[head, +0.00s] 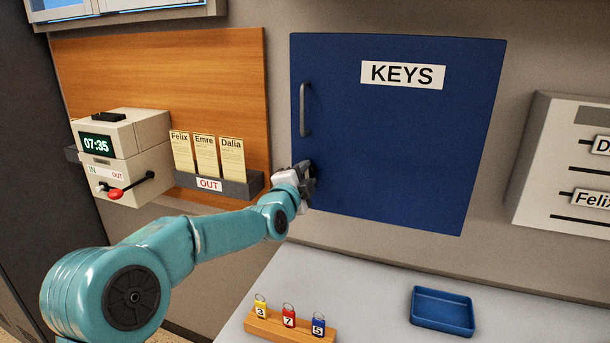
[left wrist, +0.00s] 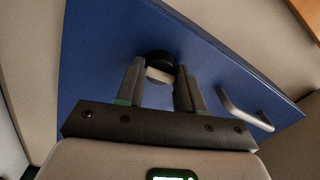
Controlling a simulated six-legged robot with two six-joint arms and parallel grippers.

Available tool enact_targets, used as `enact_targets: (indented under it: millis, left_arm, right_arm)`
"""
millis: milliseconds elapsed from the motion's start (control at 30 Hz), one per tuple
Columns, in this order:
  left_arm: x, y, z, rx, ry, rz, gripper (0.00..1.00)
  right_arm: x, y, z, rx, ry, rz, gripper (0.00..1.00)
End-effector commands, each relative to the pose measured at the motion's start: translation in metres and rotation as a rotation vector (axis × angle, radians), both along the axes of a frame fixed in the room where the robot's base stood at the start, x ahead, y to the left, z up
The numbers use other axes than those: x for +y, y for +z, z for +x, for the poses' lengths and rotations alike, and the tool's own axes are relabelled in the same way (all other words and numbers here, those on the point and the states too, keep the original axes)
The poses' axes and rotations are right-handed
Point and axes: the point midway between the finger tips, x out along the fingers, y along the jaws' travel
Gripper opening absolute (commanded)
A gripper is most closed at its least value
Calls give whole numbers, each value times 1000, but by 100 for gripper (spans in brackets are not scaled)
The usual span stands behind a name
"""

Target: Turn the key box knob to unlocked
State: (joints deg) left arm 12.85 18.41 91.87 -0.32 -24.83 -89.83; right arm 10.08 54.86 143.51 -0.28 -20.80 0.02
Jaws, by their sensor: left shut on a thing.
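The blue key box (head: 410,135) hangs on the wall with its door closed and a KEYS label on it. My left gripper (head: 308,182) is at the lower left part of the door, below the handle, and hides the knob in the head view. In the left wrist view, the knob (left wrist: 158,73) shows a pale grip bar in front of a dark round base. My left gripper's fingers (left wrist: 159,88) are shut on this bar, one on each side. I cannot read any lock marking around it. My right gripper is not in view.
A grey door handle (head: 305,108) stands out above my gripper; it also shows in the left wrist view (left wrist: 246,112). A card rack (head: 215,185) and time clock (head: 122,160) are to the left. Below are a tag block (head: 288,328) and blue tray (head: 442,311) on the desk.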

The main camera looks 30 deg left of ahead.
Motion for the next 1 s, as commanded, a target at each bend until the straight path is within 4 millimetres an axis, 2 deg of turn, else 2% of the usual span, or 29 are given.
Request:
enact_targets:
  millis: [300, 833, 867, 900, 933, 1000]
  left_arm:
    - [1, 0, 0, 24, 2, 108, 7]
    - [1, 1, 0, 28, 2, 129, 7]
    - [1, 1, 0, 28, 2, 129, 44]
    - [1, 1, 0, 28, 1, 128, 57]
    - [0, 1, 0, 28, 1, 128, 62]
    - [0, 1, 0, 29, 1, 128, 62]
  right_arm:
    - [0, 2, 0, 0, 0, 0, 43]
    - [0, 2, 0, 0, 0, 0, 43]
    - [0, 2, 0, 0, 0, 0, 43]
    - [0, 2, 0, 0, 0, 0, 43]
    - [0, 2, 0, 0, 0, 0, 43]
    - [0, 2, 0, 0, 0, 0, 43]
